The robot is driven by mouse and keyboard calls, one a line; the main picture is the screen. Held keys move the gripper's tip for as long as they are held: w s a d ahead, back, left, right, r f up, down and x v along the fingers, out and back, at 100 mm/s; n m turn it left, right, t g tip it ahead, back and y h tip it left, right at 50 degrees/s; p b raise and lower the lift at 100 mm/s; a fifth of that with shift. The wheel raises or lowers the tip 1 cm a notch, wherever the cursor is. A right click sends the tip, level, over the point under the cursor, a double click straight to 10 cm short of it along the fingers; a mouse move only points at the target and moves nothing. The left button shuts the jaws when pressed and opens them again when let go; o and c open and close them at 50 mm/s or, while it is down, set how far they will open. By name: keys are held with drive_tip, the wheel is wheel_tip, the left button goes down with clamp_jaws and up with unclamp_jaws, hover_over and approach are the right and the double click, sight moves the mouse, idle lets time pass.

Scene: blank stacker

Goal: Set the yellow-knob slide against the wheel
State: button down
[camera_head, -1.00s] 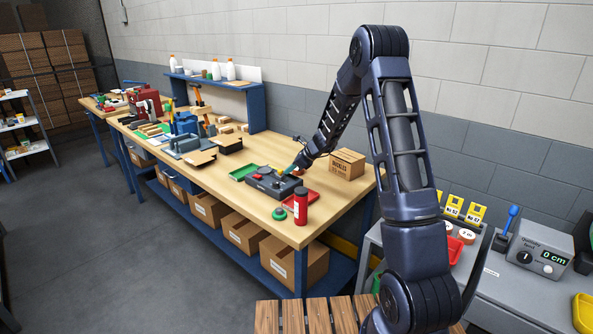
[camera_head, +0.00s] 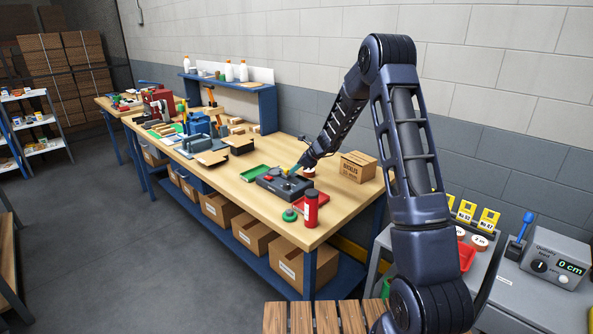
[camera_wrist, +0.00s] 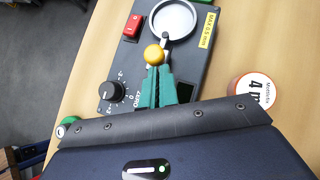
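The grey device (camera_wrist: 195,62) lies under my gripper in the wrist view and sits on the bench in the head view (camera_head: 284,186). Its round pale wheel (camera_wrist: 174,18) is at the top of the wrist view. The yellow knob (camera_wrist: 155,55) is just below the wheel, with a small dark piece between them. My gripper (camera_wrist: 157,72) has green fingers close together, with only a thin dark gap. Their tips are at the near edge of the knob, not on either side of it. Whether they touch it is unclear. The slide under the knob is mostly hidden.
The device also has a red switch (camera_wrist: 136,25) and a black dial (camera_wrist: 110,91). A roll with a white label (camera_wrist: 256,88) stands close on the right. A red canister (camera_head: 311,208), a green tray (camera_head: 254,173) and a cardboard box (camera_head: 358,166) are nearby on the bench.

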drive_tip(key=shift+a+r, duration=0.1)
drive_tip(key=shift+a, duration=0.05)
drive_tip(key=d, duration=0.2)
drive_tip(key=s+d, duration=0.1)
drive_tip(key=d, duration=0.1)
drive_tip(key=shift+s+d, duration=0.15)
drive_tip(key=shift+d, duration=0.1)
drive_tip(key=v, duration=0.9)
drive_tip(key=shift+d+r, duration=0.15)
drive_tip(key=shift+r, duration=0.15)
drive_tip(key=s+d+r+n+h, duration=0.25)
drive_tip(key=s+r+n, duration=0.25)
drive_tip(key=s+r, duration=0.45)
drive_tip(key=s+d+r+n+h, duration=0.1)
drive_tip(key=s+d+r+n, duration=0.35)
drive_tip(key=s, duration=0.75)
drive_tip(key=s+d+r+n+h, duration=0.1)
drive_tip(key=s+d+n, duration=0.2)
drive_tip(key=s, duration=0.5)
drive_tip(key=s+d+r+n+t+h, duration=0.1)
drive_tip(key=s+d+n+h, duration=0.1)
drive_tip(key=s+n, duration=0.3)
drive_tip(key=s+d+r+n+h, duration=0.1)
drive_tip(key=s+d+n+h, duration=0.1)
drive_tip(key=s, duration=0.9)
drive_tip(key=shift+d+n+t, duration=0.4)
drive_tip(key=shift+d+n, duration=0.4)
drive_tip(key=shift+n, duration=0.25)
